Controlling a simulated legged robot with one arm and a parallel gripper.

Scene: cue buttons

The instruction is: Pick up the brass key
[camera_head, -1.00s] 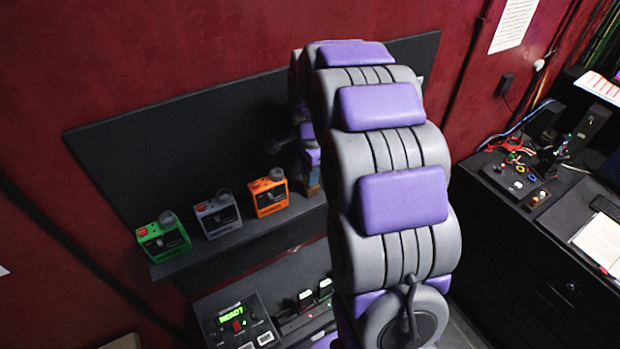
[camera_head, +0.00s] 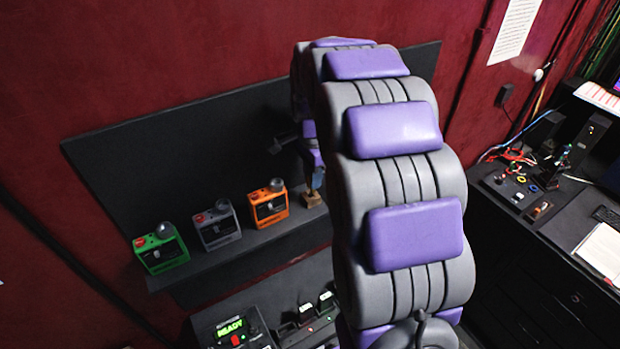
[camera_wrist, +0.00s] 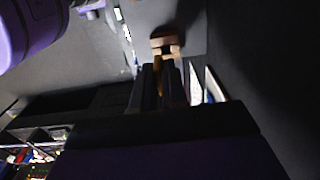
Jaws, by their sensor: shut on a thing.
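My gripper (camera_wrist: 163,88) points at a small wooden block in the wrist view, its two dark fingers close together. A narrow brass-coloured piece (camera_wrist: 161,68) shows between the fingers, and I take it to be the brass key. Its full shape is hidden by the fingers and shadow. The wooden block (camera_wrist: 167,43) lies just beyond the fingertips. In the head view the block (camera_head: 312,199) stands on the shelf beside the orange box, with my gripper (camera_head: 316,180) right above it, partly hidden by my arm.
Green (camera_head: 160,250), grey (camera_head: 217,225) and orange (camera_head: 268,204) boxes stand in a row on the dark shelf (camera_head: 215,258), left of my gripper. A panel with a lit READY display (camera_head: 231,328) is below. A cluttered desk (camera_head: 545,235) is at right. A dark board stands behind the shelf.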

